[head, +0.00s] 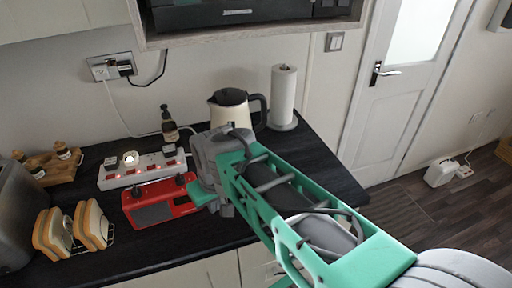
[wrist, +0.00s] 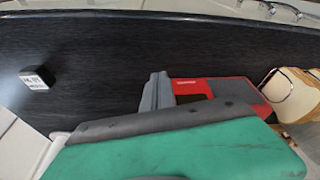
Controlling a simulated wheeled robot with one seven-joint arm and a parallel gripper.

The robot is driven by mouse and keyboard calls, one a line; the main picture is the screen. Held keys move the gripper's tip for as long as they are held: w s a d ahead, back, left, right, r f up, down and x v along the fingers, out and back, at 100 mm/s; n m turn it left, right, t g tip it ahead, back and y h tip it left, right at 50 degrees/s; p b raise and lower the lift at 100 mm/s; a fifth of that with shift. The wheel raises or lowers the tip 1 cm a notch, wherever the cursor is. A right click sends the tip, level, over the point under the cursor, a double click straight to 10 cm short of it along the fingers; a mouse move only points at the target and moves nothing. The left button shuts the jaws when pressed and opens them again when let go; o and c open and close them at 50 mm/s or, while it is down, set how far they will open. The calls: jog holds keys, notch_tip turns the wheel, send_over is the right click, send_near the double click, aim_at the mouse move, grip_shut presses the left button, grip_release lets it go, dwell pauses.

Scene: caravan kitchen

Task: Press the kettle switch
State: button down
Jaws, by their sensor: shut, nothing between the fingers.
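The cream kettle (head: 229,112) with a black lid and handle stands at the back of the dark counter, partly hidden by my arm. A white power strip (head: 118,178) lies left of it, with several red-lit switches and small labelled black blocks. I cannot read the labels or see which switch is the kettle's. My gripper (head: 208,197) is over the counter, at the right end of the red radio and in front of the kettle. Its grey fingers (wrist: 157,92) are shut and empty in the wrist view. I cannot tell whether they touch anything.
The red radio (head: 152,214) lies in front of the strip and also shows in the wrist view (wrist: 225,92). A bread rack (head: 92,224) stands at left. A paper towel roll (head: 284,95) and a dark bottle (head: 169,127) stand behind. A labelled black block (wrist: 37,78) shows in the wrist view.

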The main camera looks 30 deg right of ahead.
jog(key=w+d+r+p, duration=0.5)
jog(key=w+d+p, duration=0.1)
jog(key=w+d, duration=0.35)
jog(key=w+d+p, duration=0.2)
jog(key=d, duration=0.5)
jog(key=w+d+f+p, duration=0.1)
jog(key=w+d+p, duration=0.1)
jog(key=d, duration=0.5)
jog(key=shift+w+d+f, duration=0.2)
jog(key=shift+w+d, duration=0.1)
jog(key=shift+d, duration=0.1)
jog(key=shift+f, duration=0.15)
jog(key=shift+b+x, duration=1.55)
jog(key=shift+x, duration=1.75)
jog(key=shift+a, duration=0.1)
